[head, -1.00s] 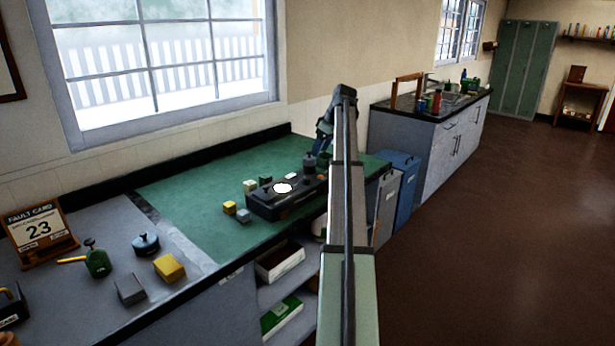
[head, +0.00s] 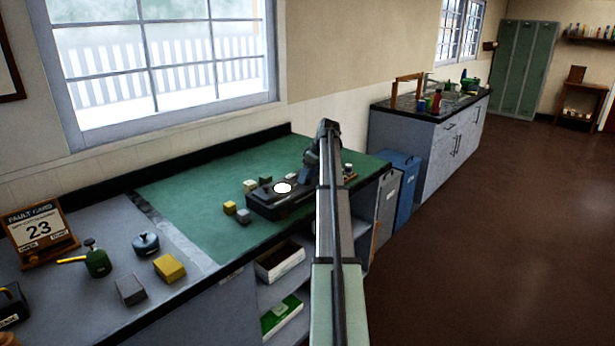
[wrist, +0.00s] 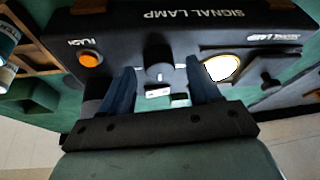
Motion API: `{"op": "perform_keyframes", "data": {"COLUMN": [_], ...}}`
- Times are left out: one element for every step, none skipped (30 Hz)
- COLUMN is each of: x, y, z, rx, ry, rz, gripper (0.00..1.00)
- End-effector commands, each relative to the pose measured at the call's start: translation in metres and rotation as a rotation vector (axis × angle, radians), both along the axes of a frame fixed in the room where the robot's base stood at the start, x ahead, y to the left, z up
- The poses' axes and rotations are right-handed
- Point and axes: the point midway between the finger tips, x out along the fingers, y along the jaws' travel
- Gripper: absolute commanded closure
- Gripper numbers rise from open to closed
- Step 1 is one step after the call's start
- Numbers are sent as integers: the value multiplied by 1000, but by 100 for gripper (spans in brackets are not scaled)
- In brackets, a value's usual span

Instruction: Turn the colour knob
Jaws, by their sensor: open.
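A black signal lamp box (head: 268,206) sits on the green mat, with a lit white lens (head: 283,188) on top. In the wrist view the box (wrist: 115,25) appears upside down, with an orange button (wrist: 91,59) marked FLASH at left and the lit lens (wrist: 222,67) at right. A dark round knob (wrist: 158,50), seemingly the colour knob, stands between them. My gripper (wrist: 160,68) is open, its blue fingers apart on either side of the knob in the picture. I cannot tell whether they touch it. In the head view my gripper (head: 309,168) is at the box's right end, partly hidden.
A dark lever-like part (wrist: 268,78) sits beyond the lens in the wrist view. Small yellow (head: 229,207) and grey (head: 243,216) blocks lie left of the box. The green mat (head: 190,195) further left is mostly clear.

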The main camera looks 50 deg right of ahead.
Motion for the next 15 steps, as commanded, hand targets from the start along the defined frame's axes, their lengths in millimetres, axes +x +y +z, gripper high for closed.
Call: {"op": "perform_keyframes", "data": {"x": [1,1,2,2,2,2,2,2,2,2,2,2,2,2,2], "y": [1,1,1,1,1,1,1,1,1,1,1,1,1,1,1], "z": [-3,-4,-5,-6,-6,-6,-6,-6,-6,-6,-6,-6,-6,-6,-6], "rx": [0,0,0,0,0,0,0,0,0,0,-1,-1,-1,0,-1], "ry": [1,0,0,0,0,0,0,0,0,0,0,0,0,0,0], "rz": [0,0,0,0,0,0,0,0,0,0,0,0,0,0,0], "gripper": [38,38,38,38,38,38,38,38,38,38,38,38,40,43,47]}}
